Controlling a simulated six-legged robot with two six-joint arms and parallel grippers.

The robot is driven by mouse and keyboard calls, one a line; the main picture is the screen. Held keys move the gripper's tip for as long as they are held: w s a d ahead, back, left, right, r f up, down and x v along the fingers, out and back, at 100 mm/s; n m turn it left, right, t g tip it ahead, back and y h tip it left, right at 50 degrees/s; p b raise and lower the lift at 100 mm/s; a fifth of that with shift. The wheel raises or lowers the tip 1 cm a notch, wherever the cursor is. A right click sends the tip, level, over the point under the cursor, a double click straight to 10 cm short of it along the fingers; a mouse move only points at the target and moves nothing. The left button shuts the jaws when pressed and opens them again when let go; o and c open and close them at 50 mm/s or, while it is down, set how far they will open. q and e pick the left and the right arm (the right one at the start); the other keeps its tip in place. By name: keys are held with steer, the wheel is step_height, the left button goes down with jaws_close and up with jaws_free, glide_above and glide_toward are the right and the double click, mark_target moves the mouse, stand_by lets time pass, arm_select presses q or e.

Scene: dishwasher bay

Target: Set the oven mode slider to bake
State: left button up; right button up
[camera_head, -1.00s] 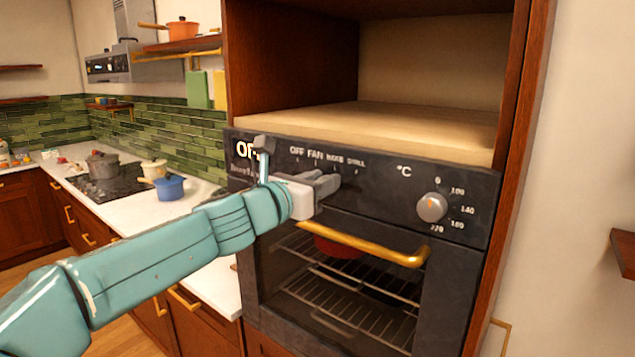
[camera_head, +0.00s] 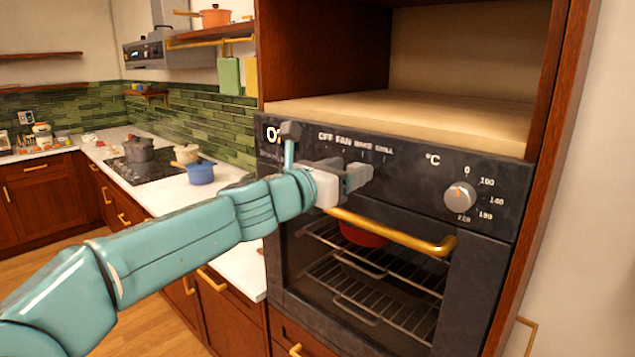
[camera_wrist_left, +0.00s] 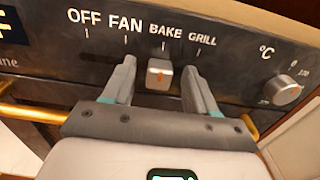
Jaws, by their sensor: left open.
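My left gripper (camera_wrist_left: 160,68) is open, with one finger on each side of the slider. My right gripper is not in view.
The round temperature knob (camera_head: 460,196) is at the panel's right. The gold door handle (camera_head: 395,232) runs close below my left gripper. The oven door is closed, with a red pot (camera_head: 362,235) inside. A counter (camera_head: 165,190) with a blue pot (camera_head: 201,174) lies left.

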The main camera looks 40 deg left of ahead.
arm_select(q)
steer(key=s+a, duration=0.1)
steer(key=s, duration=1.4)
steer(key=shift+a, duration=0.15)
